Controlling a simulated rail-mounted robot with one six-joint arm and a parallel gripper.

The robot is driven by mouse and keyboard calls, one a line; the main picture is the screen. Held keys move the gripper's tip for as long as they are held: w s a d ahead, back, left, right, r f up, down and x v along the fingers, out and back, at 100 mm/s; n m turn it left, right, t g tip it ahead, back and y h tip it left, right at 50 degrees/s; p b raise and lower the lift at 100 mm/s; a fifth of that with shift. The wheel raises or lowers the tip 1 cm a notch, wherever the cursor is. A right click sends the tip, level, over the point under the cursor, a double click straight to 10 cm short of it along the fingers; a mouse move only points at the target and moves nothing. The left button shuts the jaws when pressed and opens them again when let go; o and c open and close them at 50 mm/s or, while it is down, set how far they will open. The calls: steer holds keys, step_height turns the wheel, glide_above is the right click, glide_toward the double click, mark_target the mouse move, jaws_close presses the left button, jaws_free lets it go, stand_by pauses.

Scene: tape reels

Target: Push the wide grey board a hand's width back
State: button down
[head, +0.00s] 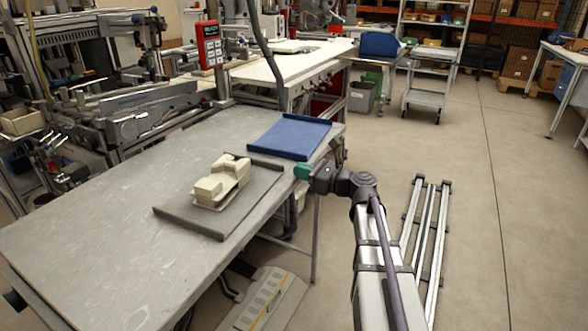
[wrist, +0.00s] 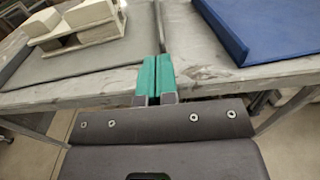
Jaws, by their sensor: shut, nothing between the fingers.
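The wide grey board (head: 242,206) lies flat on the grey table, with a raised lip at each end. Pale beige blocks (head: 218,185) sit on it, stacked in part. The board also shows at the left of the wrist view (wrist: 100,60), with the blocks (wrist: 88,14) on it. My gripper (head: 302,172) has green fingertips, pressed together with nothing between them. It is at the table's front edge, close to the board's right front corner. In the wrist view the fingertips (wrist: 155,72) point toward the board's right end; whether they touch it I cannot tell.
A blue board (head: 290,138) lies on the table to the right of the grey one, with a strip of bare table between them. The table (head: 95,245) is clear at the left. Machinery (head: 130,112) stands behind the table.

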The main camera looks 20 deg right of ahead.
steer(key=v, duration=1.1)
steer(key=shift+w, duration=0.1)
